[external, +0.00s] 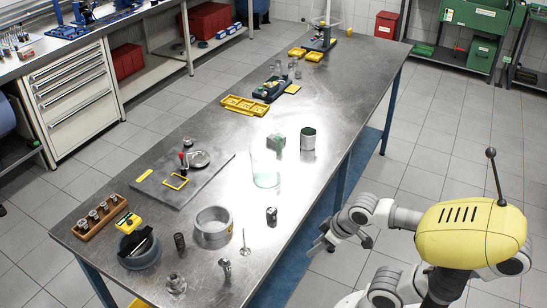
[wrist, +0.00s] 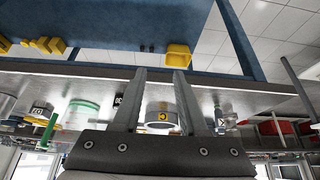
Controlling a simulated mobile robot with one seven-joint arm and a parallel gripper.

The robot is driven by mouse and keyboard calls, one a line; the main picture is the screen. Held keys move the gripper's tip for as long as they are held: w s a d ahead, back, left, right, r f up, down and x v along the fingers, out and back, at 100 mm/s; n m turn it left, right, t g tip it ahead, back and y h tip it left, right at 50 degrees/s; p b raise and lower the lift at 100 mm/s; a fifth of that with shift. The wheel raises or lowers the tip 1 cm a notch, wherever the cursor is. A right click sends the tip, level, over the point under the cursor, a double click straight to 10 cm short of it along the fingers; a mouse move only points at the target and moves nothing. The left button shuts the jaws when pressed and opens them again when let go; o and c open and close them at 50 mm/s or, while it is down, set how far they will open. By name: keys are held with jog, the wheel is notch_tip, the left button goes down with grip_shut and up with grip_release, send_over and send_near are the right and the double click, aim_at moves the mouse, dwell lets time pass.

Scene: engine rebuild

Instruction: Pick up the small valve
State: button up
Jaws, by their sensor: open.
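The small valve (external: 245,245) appears to be the thin-stemmed metal piece standing on the steel workbench (external: 325,175), near its front right edge in the external view. It is too small to make out surely, and I cannot pick it out in the wrist view. My gripper (external: 319,244) is off the bench's right edge, to the right of the valve and apart from it. In the wrist view my gripper (wrist: 161,72) has its two fingers spread with nothing held between them.
A metal ring (external: 213,222), a dark cylinder (external: 272,216) and a shiny metal part (external: 226,267) stand near the valve. A clear glass cylinder (external: 265,168) stands farther back. The bench edge lies between my gripper and these parts. A yellow bin (wrist: 178,56) shows in the wrist view.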

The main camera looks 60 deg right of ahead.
dwell(0.5)
jog(key=m+t+y+p, duration=0.3)
jog(key=m+y+p, duration=0.3)
jog(key=m+y, duration=1.35)
send_near(244, 240)
jog(key=s+d+r+m+h, duration=0.3)
jog(key=d+r+m+h, duration=0.15)
jog(key=r, duration=0.35)
jog(key=shift+t, duration=0.3)
jog(key=b+x, duration=0.1)
jog(key=x, duration=0.4)
jog(key=b+x, duration=0.1)
jog(key=x, duration=0.5)
jog(key=b+x, duration=0.2)
jog(key=x, duration=0.4)
jog(key=shift+s+a+f, duration=0.15)
jog(key=shift+s+a, duration=0.1)
jog(key=shift+a, duration=0.05)
jog(key=shift+w+a, duration=0.15)
jog(key=shift+a, duration=0.1)
